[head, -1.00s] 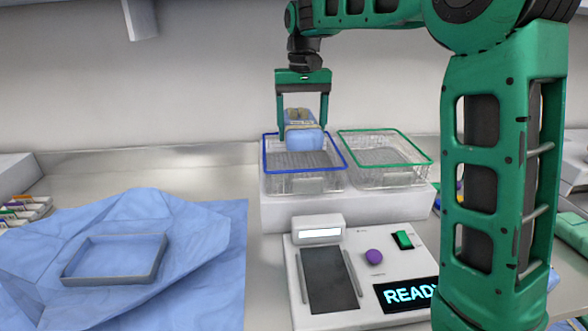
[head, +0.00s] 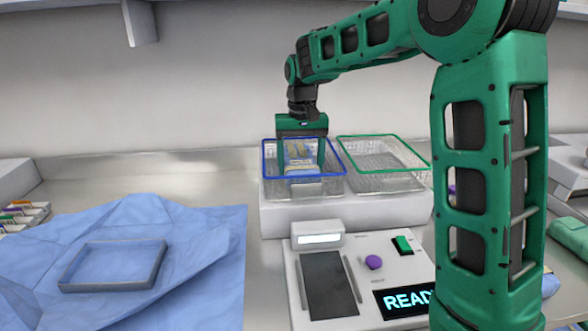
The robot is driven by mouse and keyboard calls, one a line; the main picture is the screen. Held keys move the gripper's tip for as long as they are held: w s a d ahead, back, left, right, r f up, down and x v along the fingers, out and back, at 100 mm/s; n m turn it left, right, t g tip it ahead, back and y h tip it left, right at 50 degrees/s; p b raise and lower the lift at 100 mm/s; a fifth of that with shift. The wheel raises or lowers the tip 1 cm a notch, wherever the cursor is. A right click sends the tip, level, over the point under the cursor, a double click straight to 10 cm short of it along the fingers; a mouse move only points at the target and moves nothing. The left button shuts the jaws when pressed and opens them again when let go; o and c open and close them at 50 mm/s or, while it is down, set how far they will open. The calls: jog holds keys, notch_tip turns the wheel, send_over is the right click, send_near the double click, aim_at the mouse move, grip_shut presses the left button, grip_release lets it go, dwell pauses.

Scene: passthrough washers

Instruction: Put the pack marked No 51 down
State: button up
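My gripper (head: 301,165) points down into the blue-rimmed wire basket (head: 268,160). Its two fingers stand on either side of a light blue pack with a tan band (head: 300,153), and it looks shut on the pack. The pack is now inside the basket, partly seen through the wire mesh. I cannot tell whether its underside touches the basket floor. Any No 51 marking is too small to read.
An empty green-rimmed wire basket (head: 398,182) stands to the right on the same white block (head: 345,212). In front is a white device (head: 340,275) with a READY display. A grey tray frame (head: 113,288) lies on blue cloth (head: 205,240) at left.

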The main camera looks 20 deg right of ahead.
aim_at(301, 162)
jog(key=o, duration=1.4)
jog(key=shift+f, duration=0.1)
notch_tip(301, 162, up, 12)
jog(key=shift+r, duration=0.1)
